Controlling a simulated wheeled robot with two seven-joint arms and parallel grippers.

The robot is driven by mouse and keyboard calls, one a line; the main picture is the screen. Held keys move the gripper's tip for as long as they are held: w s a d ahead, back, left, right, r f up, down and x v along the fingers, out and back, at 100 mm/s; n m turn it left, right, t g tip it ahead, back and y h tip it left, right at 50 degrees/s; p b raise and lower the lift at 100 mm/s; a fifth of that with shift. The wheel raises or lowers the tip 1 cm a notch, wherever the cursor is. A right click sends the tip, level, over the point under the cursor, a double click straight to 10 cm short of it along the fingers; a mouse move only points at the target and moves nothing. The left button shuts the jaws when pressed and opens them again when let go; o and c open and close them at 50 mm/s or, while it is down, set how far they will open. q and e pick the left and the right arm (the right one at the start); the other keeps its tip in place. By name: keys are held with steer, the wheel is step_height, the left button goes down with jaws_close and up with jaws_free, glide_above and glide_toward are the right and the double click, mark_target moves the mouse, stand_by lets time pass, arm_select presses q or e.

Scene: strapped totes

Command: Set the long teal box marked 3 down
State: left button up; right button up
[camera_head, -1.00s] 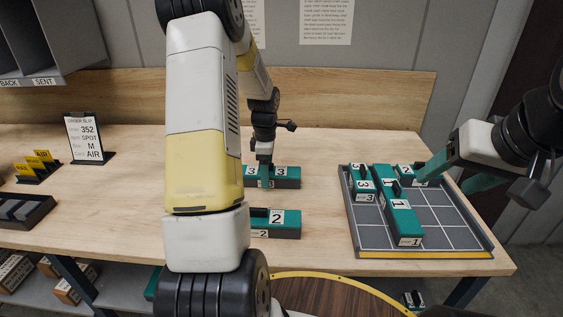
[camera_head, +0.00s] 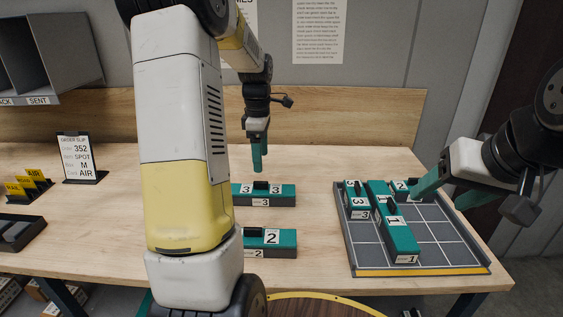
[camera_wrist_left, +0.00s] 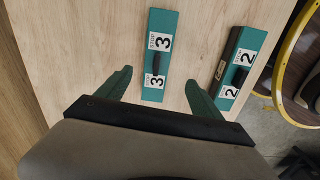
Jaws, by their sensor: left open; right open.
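The long teal box marked 3 (camera_head: 284,196) lies flat on the wooden table, left of the grey tray. It also shows in the left wrist view (camera_wrist_left: 160,28), with its black handle up. My left gripper (camera_head: 257,167) is open and empty above the box, clear of it. In the left wrist view its teal fingers (camera_wrist_left: 159,78) stand apart on either side of the box's near end. My right gripper (camera_head: 436,200) is open at the right, over the tray's back right part. Whether it touches the box marked 2 there is hard to tell.
Another teal box marked 2 (camera_head: 284,241) lies nearer the table's front edge. The grey gridded tray (camera_head: 455,251) holds teal boxes marked 3 (camera_head: 359,211), 1 (camera_head: 402,238) and 2 (camera_head: 402,184); its front right is free. An order slip stand (camera_head: 77,155) is at the left.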

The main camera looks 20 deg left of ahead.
arm_select(q)
steer(key=s+d+r+m+t, duration=0.2)
steer(key=s+d+r+m, duration=0.1)
steer(key=s+m, duration=0.4)
steer(key=s+d+r+m+t+h, duration=0.1)
steer(key=s+d+r+m, duration=0.3)
steer(key=s, duration=0.4)
steer(key=s+d+r+m+t+h, duration=0.1)
steer(key=s+d+r+m+t, duration=0.2)
steer(key=s+m, duration=0.5)
steer(key=shift+d+r+m, duration=0.6)
steer(key=shift+d+m, duration=0.2)
steer(key=shift+d, duration=0.45)
